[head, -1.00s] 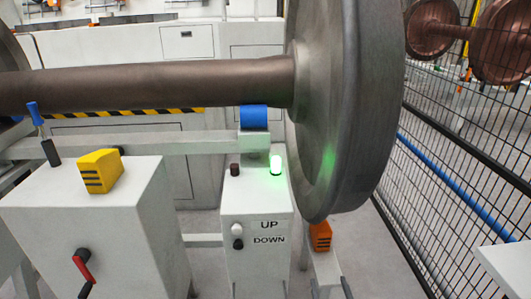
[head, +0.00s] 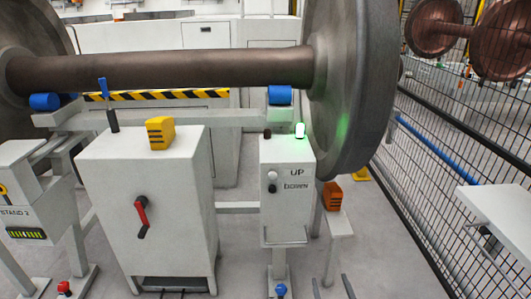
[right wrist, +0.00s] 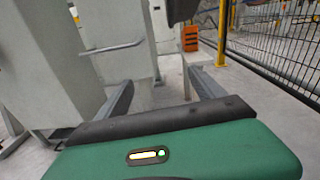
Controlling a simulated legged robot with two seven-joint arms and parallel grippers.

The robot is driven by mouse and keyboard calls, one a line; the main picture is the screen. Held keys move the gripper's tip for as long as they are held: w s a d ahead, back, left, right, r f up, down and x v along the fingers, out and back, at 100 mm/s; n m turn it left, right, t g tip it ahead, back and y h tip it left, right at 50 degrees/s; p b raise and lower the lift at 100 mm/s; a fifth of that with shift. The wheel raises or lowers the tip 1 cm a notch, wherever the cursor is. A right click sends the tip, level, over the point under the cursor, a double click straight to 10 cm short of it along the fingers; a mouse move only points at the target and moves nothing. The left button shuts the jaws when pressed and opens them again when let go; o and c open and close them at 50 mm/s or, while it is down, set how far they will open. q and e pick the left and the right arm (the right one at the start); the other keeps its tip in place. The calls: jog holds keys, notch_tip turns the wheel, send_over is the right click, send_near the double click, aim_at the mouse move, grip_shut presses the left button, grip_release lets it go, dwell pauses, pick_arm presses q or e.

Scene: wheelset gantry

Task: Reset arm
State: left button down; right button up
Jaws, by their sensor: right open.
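My right gripper (head: 331,284) shows only as two dark fingertips at the bottom edge of the head view, right of the control post. In the right wrist view, my right gripper (right wrist: 160,85) has its two grey fingers spread apart with nothing between them. It points past a pale box towards the floor and an orange block (right wrist: 190,38). My left gripper is in neither view.
A wheelset (head: 170,70) rests across the gantry. The control post (head: 286,190) has a lit green lamp (head: 299,130). A white cabinet (head: 145,195) carries a red handle (head: 141,215) and a yellow block (head: 160,133). A mesh fence (head: 440,150) bounds the right.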

jog(key=s+a+f+n+g+y, duration=0.15)
jog(key=s+n+g, duration=0.3)
jog(key=n, duration=0.55)
jog(key=s+a+f+n+g+y, duration=0.1)
jog(key=s+a+f+n+g, duration=0.3)
jog(key=n, duration=0.6)
jog(key=s+d+r+n+g+h+p, duration=0.1)
jog(key=s+d+r+n+g+h, duration=0.15)
jog(key=s+r+n, duration=0.5)
jog(key=s+d+r+n+g+h+p, duration=0.1)
jog(key=s+d+r+n+g, duration=0.1)
jog(key=s+r+n+g, duration=0.4)
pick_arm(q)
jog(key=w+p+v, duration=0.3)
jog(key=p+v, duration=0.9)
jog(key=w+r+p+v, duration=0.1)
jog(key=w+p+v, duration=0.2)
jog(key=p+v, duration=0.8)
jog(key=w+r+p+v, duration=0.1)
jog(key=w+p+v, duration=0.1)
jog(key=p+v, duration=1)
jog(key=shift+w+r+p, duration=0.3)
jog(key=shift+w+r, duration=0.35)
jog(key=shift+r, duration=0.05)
pick_arm(e)
notch_tip(320, 180, up, 37)
jog(key=s+t, duration=0.2)
jog(key=shift+d+n, duration=0.2)
jog(key=shift+n, duration=0.25)
